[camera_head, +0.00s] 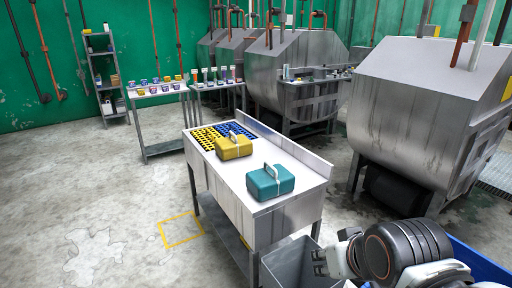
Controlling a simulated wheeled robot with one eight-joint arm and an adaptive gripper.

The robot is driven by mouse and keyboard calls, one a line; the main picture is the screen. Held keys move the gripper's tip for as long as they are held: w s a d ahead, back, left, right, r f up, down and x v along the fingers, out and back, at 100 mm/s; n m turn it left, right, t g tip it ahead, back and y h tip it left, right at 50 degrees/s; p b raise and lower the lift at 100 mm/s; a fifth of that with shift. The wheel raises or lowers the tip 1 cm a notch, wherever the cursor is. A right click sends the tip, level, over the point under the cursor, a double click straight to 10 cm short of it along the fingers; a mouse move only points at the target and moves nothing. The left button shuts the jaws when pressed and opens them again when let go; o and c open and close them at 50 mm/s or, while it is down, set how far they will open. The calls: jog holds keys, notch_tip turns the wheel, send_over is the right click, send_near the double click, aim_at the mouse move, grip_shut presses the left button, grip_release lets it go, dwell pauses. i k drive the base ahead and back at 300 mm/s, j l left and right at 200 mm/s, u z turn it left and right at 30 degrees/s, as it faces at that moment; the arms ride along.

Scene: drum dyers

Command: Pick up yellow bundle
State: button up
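The yellow bundle (234,147) is a boxy yellow block with a pale strap and a handle on top. It rests on the white-topped table (285,158) in the middle of the view. My gripper (318,263) is at the lower right, in front of the table's near end and well apart from the yellow bundle. Its fingers are small and partly turned away, so their opening is unclear. A teal bundle (270,183) of similar shape lies on the table between the yellow bundle and my gripper.
Yellow and blue perforated trays (208,138) lie at the table's far end. A grey bin (290,268) stands at the table's near end, close to my gripper. Large metal drum machines (420,105) stand right and behind. Open concrete floor (110,215) lies left.

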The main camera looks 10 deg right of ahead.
aim_at(235, 146)
jog(key=z, duration=0.4)
jog(key=j+z, duration=0.1)
jog(key=z, duration=0.3)
jog(key=i+j+z, duration=0.1)
jog(key=z, duration=0.7)
jog(key=j+z, duration=0.15)
jog(key=z, duration=0.25)
jog(key=j, duration=1)
jog(key=j+z, duration=0.1)
jog(key=j, duration=0.9)
jog(key=k+j+z, duration=0.1)
jog(key=j, duration=0.9)
